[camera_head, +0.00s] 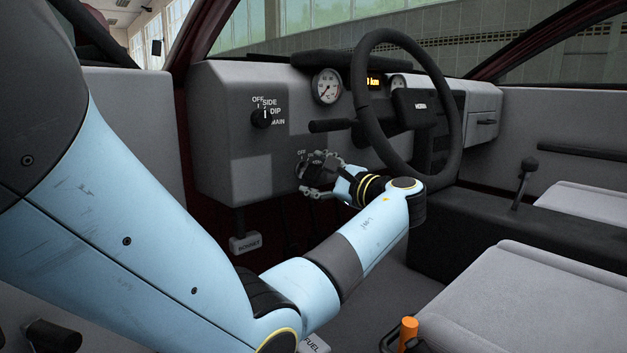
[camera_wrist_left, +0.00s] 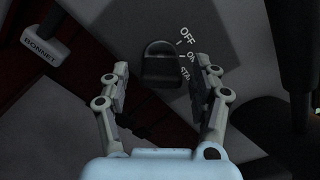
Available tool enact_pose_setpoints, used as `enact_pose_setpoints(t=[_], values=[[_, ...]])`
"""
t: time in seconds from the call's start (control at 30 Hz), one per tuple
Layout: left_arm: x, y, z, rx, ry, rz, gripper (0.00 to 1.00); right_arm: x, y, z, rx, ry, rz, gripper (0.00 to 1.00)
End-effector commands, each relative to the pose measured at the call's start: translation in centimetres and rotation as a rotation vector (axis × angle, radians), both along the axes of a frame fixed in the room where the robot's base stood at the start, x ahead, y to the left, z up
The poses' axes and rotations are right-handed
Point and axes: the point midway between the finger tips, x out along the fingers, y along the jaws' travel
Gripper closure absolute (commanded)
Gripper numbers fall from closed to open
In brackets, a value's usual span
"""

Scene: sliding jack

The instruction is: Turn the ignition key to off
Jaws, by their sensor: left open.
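The black ignition key (camera_wrist_left: 160,62) sits on the dash panel in the left wrist view, beside the white labels OFF, ON and a partly hidden START. A short white tick stands near OFF; I cannot tell which label the key points to. My left gripper (camera_wrist_left: 163,80) is open, with one finger on each side of the key and a gap showing on both sides. In the head view the left gripper (camera_head: 318,176) is at the lower dash left of the steering column, largely covering the ignition key. My right gripper is not in view.
The steering wheel (camera_head: 405,105) and a stalk (camera_head: 330,126) are close above and right of the left gripper. A light knob (camera_head: 262,118) is higher on the dash. The BONNET lever (camera_head: 246,244) hangs below left. A seat (camera_head: 530,300) is at the lower right.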

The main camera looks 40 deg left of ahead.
Motion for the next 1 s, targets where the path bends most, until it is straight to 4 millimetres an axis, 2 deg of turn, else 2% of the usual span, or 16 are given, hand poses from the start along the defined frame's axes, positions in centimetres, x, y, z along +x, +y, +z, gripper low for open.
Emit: enact_pose_setpoints(t=[0.13, 0.43, 0.87, 1.0], values=[[0.11, 1.27, -0.06, 0.001, 0.0, -0.001, 0.37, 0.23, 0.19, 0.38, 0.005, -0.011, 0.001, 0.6], [0.14, 1.52, 0.09, -0.001, -0.002, -0.001, 0.37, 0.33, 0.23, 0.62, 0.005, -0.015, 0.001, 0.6], [0.14, 1.5, 0.06, 0.0, -0.001, 0.0, 0.91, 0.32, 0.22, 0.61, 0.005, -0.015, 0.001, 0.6], [0.13, 1.5, 0.05, 0.0, -0.005, 0.0, 0.92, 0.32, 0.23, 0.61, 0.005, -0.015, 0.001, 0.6]])
